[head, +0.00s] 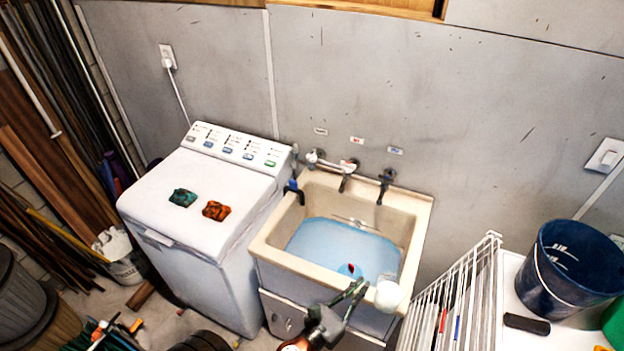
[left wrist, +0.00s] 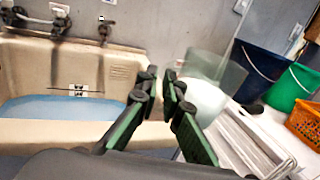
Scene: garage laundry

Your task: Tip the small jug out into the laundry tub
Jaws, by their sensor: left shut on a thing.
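The small jug (head: 388,293) is clear-walled with white contents. My left gripper (head: 356,289) is shut on it, at its left side in the head view. The jug is over the front right rim of the laundry tub (head: 277,240). In the left wrist view the jug (left wrist: 208,98) is beyond the fingertips (left wrist: 166,82), and white still fills its lower part. It looks about upright. The beige tub holds pale blue water (head: 335,242). A small red and teal thing (head: 350,270) shows near the tub's front. My right gripper is not in view.
Taps (head: 345,172) stand along the tub's back edge. A white washer (head: 175,205) with two coloured bundles on its lid is at the left. A white rack (head: 455,295) and a blue bucket (head: 566,270) are at the right. Open space lies above the water.

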